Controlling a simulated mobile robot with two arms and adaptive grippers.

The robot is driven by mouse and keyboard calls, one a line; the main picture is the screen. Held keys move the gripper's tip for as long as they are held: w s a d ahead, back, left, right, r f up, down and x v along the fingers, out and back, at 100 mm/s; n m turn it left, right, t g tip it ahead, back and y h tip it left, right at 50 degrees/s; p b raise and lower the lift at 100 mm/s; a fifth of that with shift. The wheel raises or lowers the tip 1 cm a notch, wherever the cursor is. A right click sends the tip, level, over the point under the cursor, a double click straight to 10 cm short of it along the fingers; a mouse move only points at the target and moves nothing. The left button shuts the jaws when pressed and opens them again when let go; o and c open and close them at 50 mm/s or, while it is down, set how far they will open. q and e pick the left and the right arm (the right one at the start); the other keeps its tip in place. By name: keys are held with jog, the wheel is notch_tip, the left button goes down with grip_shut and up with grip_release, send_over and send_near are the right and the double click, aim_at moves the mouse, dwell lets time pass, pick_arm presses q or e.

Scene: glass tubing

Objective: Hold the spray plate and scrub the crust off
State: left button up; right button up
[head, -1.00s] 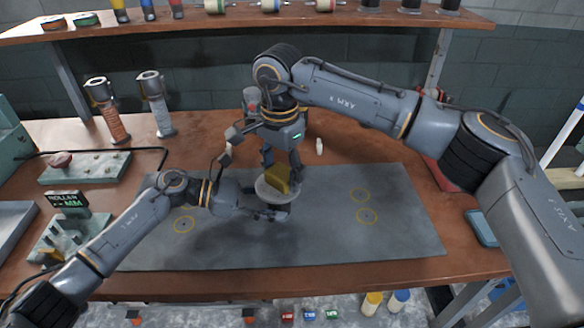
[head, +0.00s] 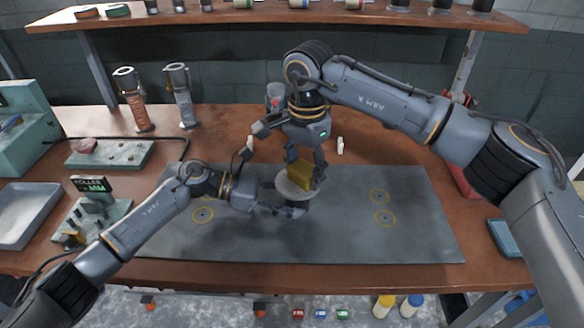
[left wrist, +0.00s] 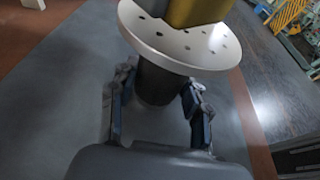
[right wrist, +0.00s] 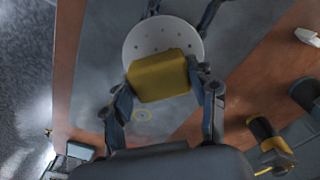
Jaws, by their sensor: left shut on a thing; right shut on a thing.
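The spray plate (head: 290,190) is a round pale disc with small holes on a dark stem, above the grey mat. The holes show in the left wrist view (left wrist: 160,42). My left gripper (left wrist: 155,100) is shut on the dark stem below the disc; it shows in the head view (head: 285,211). A yellow block-shaped scrubber (head: 301,174) is at the top of the disc. My right gripper (head: 306,166) is shut on the scrubber from above; in the right wrist view its fingers flank the scrubber (right wrist: 160,76). The scrubber covers part of the disc. I cannot make out any crust.
The grey mat (head: 400,240) has several yellow ring marks and free room at its right. Two upright cylinders (head: 132,100) stand behind at the left. A pale tray (head: 28,215) and small fixtures (head: 85,220) lie at the left.

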aim_at(281, 181)
jog(key=shift+s+d+f, duration=0.1)
jog(key=shift+s+d, duration=0.05)
jog(key=shift+d, duration=1.05)
jog(key=shift+a, duration=3.55)
jog(key=shift+d, duration=3.4)
jog(key=shift+d+r, duration=0.15)
jog(key=shift+r, duration=4)
pick_arm(q)
jog(key=o, duration=0.9)
